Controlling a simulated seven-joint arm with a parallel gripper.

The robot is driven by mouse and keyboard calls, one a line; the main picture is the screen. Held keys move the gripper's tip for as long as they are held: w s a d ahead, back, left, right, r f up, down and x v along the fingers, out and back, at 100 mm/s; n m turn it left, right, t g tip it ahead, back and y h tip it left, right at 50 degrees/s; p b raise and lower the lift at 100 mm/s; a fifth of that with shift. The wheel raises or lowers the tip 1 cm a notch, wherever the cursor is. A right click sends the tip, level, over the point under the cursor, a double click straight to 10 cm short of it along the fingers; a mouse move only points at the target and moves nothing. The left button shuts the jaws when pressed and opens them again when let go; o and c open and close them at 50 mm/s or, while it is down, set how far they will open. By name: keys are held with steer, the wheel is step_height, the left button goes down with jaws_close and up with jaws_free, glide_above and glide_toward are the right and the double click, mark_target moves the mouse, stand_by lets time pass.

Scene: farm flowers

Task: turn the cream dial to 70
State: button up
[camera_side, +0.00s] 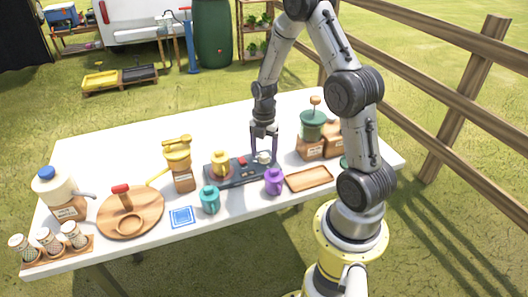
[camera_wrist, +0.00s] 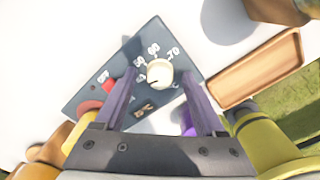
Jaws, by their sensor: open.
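The cream dial (camera_side: 263,158) sits on the right part of a dark control panel (camera_side: 222,178) on the white table. In the wrist view the dial (camera_wrist: 160,73) lies between the purple fingers of my gripper (camera_wrist: 161,82), with a visible gap on each side. A small dark mark shows near its lower-left edge. Printed numbers arc around its upper side, with 70 at the upper right. In the side view my gripper (camera_side: 264,153) points down over the dial, open and holding nothing. I cannot tell the exact fingertip height.
A red switch (camera_wrist: 108,85) sits on the panel left of the dial. A green-topped grinder (camera_side: 313,125) stands to the right.

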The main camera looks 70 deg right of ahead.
jaws_close()
